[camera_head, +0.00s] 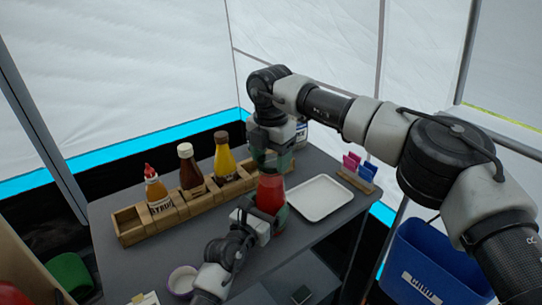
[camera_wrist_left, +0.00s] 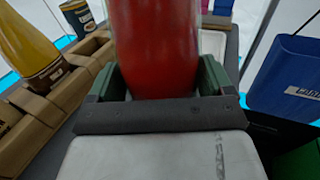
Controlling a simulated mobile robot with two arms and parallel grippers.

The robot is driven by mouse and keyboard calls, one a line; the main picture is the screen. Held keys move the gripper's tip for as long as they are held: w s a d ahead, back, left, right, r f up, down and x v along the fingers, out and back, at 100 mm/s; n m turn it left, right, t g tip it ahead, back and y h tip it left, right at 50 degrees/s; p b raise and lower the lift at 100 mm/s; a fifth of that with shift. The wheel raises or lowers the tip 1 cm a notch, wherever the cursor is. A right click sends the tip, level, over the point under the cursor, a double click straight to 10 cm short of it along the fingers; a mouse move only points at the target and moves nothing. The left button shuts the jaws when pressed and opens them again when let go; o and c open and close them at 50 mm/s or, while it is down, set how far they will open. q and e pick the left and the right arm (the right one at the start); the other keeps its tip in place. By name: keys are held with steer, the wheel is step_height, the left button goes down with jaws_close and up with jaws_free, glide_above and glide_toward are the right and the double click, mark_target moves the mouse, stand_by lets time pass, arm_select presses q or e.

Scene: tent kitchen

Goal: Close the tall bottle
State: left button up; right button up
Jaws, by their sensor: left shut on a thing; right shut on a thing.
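The tall bottle is red (camera_head: 270,194) and stands upright above the grey table, beside the wooden rack. In the left wrist view its red body (camera_wrist_left: 155,45) fills the middle between two green fingers. My left gripper (camera_head: 268,212) is shut around the bottle's lower body from the front. My right gripper (camera_head: 271,162) comes down from above, directly over the bottle, with its green fingers shut at the bottle's top. The cap is hidden between those fingers, so I cannot tell whether it touches the neck.
A wooden rack (camera_head: 127,224) holds a syrup bottle (camera_head: 157,193), a brown bottle (camera_head: 190,170) and a yellow bottle (camera_head: 224,160). A white tray (camera_head: 320,198) lies right of the red bottle. A can (camera_head: 301,133) stands behind, a small bowl (camera_head: 182,281) in front. A blue bin (camera_head: 435,262) is at right.

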steer(key=m, duration=0.4)
steer(key=shift+m, duration=0.3)
steer(key=m, duration=0.4)
steer(key=shift+m, duration=0.3)
steer(key=m, duration=0.7)
steer(key=shift+w, duration=0.1)
steer(key=o, duration=0.9)
steer(key=shift+r, duration=2.3)
